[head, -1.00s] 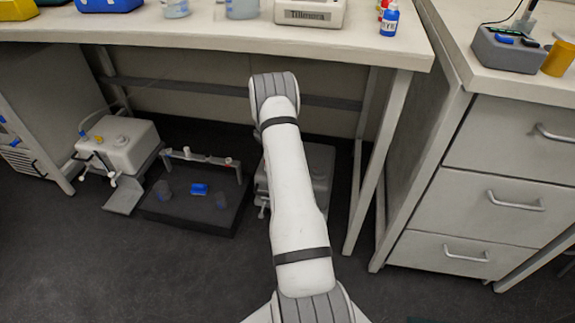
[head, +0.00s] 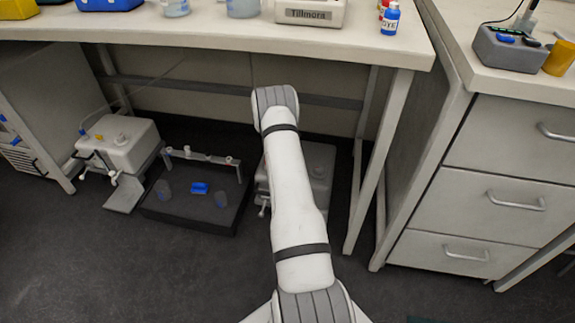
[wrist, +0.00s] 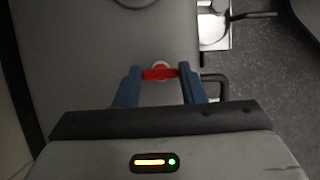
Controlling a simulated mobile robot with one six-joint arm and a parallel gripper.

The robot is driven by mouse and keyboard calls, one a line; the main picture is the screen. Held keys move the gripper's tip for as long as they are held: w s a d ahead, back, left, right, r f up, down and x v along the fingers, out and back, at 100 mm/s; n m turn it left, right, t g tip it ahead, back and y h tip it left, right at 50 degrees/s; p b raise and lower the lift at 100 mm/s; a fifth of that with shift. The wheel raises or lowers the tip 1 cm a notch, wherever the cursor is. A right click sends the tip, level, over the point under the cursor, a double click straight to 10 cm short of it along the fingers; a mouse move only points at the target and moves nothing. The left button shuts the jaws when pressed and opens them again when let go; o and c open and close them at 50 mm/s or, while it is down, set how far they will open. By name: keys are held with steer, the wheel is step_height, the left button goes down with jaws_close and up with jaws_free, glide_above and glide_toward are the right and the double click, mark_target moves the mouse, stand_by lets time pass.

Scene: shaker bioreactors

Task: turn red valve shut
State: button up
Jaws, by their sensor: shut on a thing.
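The red valve handle (wrist: 160,73) lies crosswise between the two blue fingers of my gripper (wrist: 160,86) in the wrist view. The fingers press on its two ends, and a pale round fitting shows just behind it. The valve sits by the edge of a grey-white container (wrist: 75,60). In the head view my arm hides the gripper and the valve; part of a pale container (head: 318,175) shows behind the arm under the bench.
Another white container (head: 118,140) is further left. The bench leg (head: 380,165) and drawer cabinet (head: 470,180) are to the right.

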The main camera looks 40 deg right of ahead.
steer(key=shift+s+d, duration=0.15)
steer(key=shift+s, duration=0.05)
steer(key=o, duration=1)
steer(key=shift+w, duration=0.1)
steer(key=shift+p+v, duration=1.3)
steer(key=shift+v, duration=2.6)
